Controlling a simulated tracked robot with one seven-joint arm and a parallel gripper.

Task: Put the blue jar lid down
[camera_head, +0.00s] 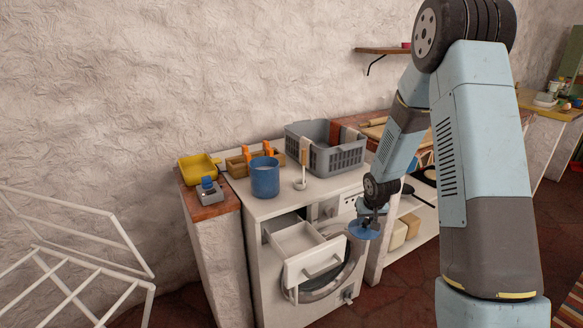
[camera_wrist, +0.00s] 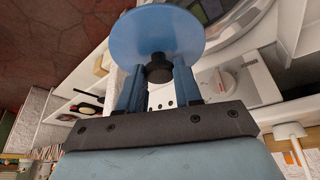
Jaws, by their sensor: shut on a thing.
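The blue jar lid (camera_head: 363,230) is a round blue disc with a dark knob. My gripper (camera_head: 369,221) is shut on the lid and holds it in the air in front of the white washing machine, right of its open drawer. In the wrist view the lid (camera_wrist: 157,35) fills the top middle, and its black knob (camera_wrist: 158,70) sits between the two blue fingers of my gripper (camera_wrist: 160,85). A blue jar (camera_head: 265,178) stands upright on top of the machine.
The open drawer (camera_head: 315,262) juts out of the washing machine (camera_head: 262,290). A yellow dustpan-like tray (camera_head: 197,168) is left. A white rack (camera_head: 75,250) stands lower left.

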